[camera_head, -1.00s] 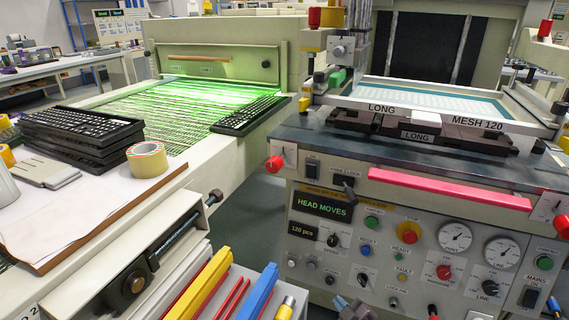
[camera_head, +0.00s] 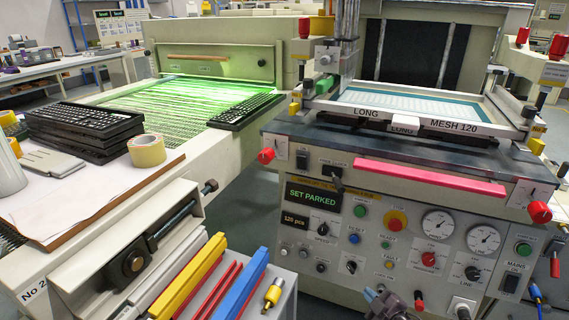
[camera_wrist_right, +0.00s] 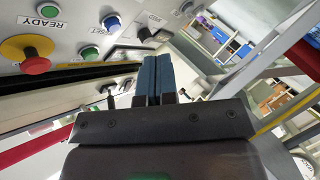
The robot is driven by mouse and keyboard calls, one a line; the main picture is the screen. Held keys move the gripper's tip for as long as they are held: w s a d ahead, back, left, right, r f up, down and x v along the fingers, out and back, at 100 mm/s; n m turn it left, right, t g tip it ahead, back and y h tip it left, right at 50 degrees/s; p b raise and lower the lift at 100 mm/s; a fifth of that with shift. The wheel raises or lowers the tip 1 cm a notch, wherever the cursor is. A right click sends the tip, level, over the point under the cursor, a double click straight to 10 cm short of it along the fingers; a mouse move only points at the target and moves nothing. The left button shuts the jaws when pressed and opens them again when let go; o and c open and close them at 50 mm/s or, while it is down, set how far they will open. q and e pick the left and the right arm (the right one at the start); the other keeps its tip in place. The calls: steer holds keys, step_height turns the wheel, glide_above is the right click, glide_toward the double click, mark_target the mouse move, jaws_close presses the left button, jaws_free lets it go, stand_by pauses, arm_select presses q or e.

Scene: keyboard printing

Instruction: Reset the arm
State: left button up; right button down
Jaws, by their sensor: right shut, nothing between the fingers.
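My right gripper (camera_head: 376,296) shows at the bottom edge of the head view, low in front of the printing machine's control panel (camera_head: 400,265). In the right wrist view its two blue-grey fingers (camera_wrist_right: 153,75) are together with nothing between them. The panel's red and yellow emergency button (camera_wrist_right: 28,55) and several smaller buttons are above and left of the fingers there. The machine's display (camera_head: 313,197) reads "SET PARKED". The screen frame (camera_head: 400,115), labelled "LONG" and "MESH 120", sits low over its bed. My left gripper is not in view.
A stack of black keyboards (camera_head: 82,130) and a tape roll (camera_head: 147,151) lie on the left bench. One keyboard (camera_head: 246,109) is at the green-lit conveyor's (camera_head: 175,105) edge. A pink bar (camera_head: 430,179) and red knobs line the machine's front. Coloured squeegee-like bars (camera_head: 190,275) stand bottom left.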

steer(key=w+d+r+n+h, duration=0.15)
steer(key=d+r, duration=0.25)
steer(key=d, duration=0.8)
steer(key=s+f+m+g+h, duration=0.2)
steer(key=s+m, duration=0.1)
steer(key=s, duration=2.4)
steer(key=shift+s+a+r+m+g+h, duration=0.4)
steer(key=shift+s+a+r+m, duration=1.95)
steer(key=shift+s, duration=2.8)
steer(key=shift+s+a+r+m+g+h, duration=0.35)
steer(key=shift+s+a+r+m, duration=2)
steer(key=shift+s, duration=2.8)
arm_select(q)
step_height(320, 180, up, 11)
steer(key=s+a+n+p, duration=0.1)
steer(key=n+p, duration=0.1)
steer(key=p, duration=1.5)
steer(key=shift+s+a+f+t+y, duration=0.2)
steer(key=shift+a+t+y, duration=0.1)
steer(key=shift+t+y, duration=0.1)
arm_select(e)
step_height(320, 180, up, 12)
steer(key=s+m, duration=0.1)
steer(key=shift+d+f+h, duration=0.25)
steer(key=shift+d+h, duration=0.05)
